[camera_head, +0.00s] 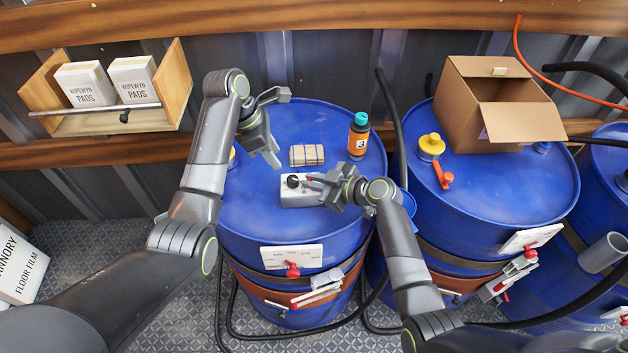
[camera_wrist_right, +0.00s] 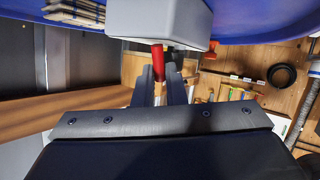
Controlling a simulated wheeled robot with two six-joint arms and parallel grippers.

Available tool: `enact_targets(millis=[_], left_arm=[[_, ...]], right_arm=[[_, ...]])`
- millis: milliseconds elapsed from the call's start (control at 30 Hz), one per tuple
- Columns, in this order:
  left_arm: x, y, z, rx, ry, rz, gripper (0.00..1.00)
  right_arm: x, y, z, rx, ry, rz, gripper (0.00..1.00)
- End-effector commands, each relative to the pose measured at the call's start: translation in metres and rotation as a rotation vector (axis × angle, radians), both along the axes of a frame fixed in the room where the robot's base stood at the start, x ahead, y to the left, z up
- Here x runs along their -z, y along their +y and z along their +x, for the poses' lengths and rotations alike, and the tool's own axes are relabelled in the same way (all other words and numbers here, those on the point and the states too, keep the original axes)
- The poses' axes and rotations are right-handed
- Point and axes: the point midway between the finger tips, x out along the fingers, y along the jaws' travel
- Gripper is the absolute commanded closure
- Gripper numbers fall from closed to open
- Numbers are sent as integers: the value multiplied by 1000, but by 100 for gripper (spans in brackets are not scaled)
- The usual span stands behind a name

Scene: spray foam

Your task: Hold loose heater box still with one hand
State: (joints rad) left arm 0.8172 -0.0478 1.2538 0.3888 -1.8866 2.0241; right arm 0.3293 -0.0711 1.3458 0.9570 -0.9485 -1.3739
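The heater box (camera_head: 299,196) is a small light grey box with a black knob, lying on top of the middle blue drum (camera_head: 262,215). It also shows in the right wrist view (camera_wrist_right: 160,22), close above the fingertips. A red part (camera_wrist_right: 158,58) sticks out from its side there. My right gripper (camera_head: 318,184) is at the box's right side. Its fingers stand slightly apart around the red part; whether they press on it cannot be told. My left gripper (camera_head: 274,126) is open and empty above the drum's back left, apart from the box.
An open cardboard box (camera_head: 492,102) and yellow-capped fitting (camera_head: 431,147) are on the right drum. A wooden shelf (camera_head: 172,82) holds two white packs.

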Motion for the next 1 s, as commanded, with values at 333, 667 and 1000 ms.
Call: enact_targets(millis=[333,667,1000], left_arm=[[0,-1,0,30,-11,5,51],[-2,-5,2,420,-135,55,51],[-5,-11,4,947,-282,115,51]], right_arm=[[0,0,0,0,0,0,100],[0,0,0,0,1,-1,100],[0,0,0,0,1,-1,100]])
